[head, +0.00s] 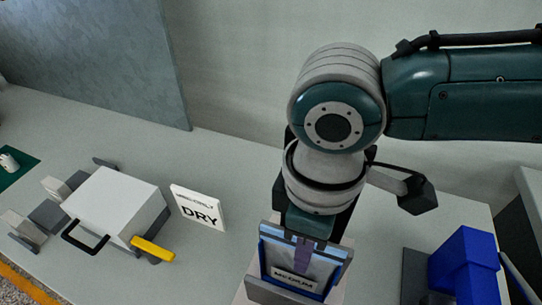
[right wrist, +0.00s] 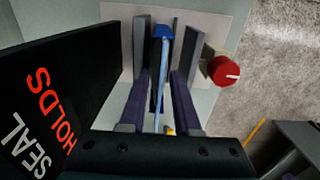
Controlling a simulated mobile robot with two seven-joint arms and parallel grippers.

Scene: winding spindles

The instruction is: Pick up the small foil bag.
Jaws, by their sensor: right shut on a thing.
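A flat foil bag (head: 325,272) with blue edges and a pale grey face stands upright in a grey slotted holder (head: 275,294). A label reading "MEDIUM" shows low on the front; I cannot tell whether it is on the bag or the holder. My right gripper (head: 303,252) comes down from above with purple fingers and is shut on the bag's upper part. In the right wrist view the bag (right wrist: 164,52) is a thin edge-on sheet between the fingers (right wrist: 161,95), with grey holder walls on both sides. My left gripper is out of view.
A white box device (head: 115,205) with a black handle and yellow lever stands left, beside a "DRY" sign (head: 198,208). A blue block (head: 465,262) is at right. A red knob (right wrist: 224,70) and a black "SEAL HOLDS" panel (right wrist: 70,75) flank the gripper.

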